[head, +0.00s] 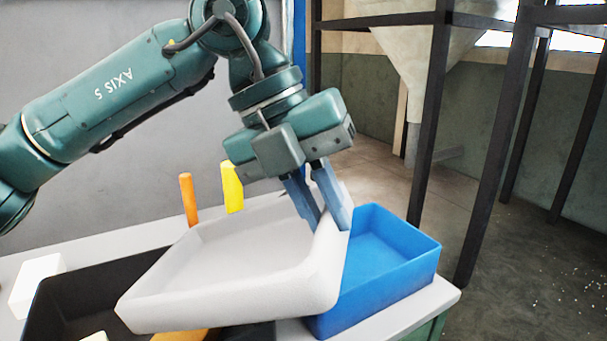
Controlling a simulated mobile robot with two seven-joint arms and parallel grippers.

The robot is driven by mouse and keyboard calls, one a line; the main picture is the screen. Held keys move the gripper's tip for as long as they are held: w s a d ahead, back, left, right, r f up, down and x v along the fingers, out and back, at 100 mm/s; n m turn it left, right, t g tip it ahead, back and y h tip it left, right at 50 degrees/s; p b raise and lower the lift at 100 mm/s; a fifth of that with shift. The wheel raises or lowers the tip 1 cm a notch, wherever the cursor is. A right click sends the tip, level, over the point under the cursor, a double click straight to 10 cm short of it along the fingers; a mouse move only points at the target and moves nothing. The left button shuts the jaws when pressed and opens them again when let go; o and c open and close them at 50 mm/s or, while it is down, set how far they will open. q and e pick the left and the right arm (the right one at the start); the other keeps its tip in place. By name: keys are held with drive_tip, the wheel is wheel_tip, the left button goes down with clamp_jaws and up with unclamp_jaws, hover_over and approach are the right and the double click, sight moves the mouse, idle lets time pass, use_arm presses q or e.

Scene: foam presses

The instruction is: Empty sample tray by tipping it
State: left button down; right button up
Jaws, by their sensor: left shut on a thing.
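The sample tray (235,290) is pale grey-white and shallow, with raised walls. It is held tilted, its right end higher than its left. My left gripper (328,222) points down at the tray's right end and is shut on its wall. The tray's inside, as far as it shows, looks bare. A blue bin (425,262) stands behind and right of the tray, partly hidden by it; its visible floor looks empty. A dark tray or box (60,300) lies below and left of the sample tray, partly covered by it. My right gripper is not in view.
An orange upright piece (188,200) and a yellow one (231,188) stand behind the tray. A white block (36,283) sits at the left. The light tabletop (125,240) ends just right of the blue bin. Dark frame posts (430,120) rise beyond it.

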use_arm(q)
wheel_tip(320, 180, down, 10)
drive_tip(key=d+t+y+b, duration=0.1)
drive_tip(key=d+y+b, duration=0.1)
drive_tip(key=y, duration=0.3)
drive_tip(key=shift+s+d+f+b, duration=0.2)
drive_tip(key=shift+s+d+b, duration=0.05)
drive_tip(key=shift+d+b, duration=0.1)
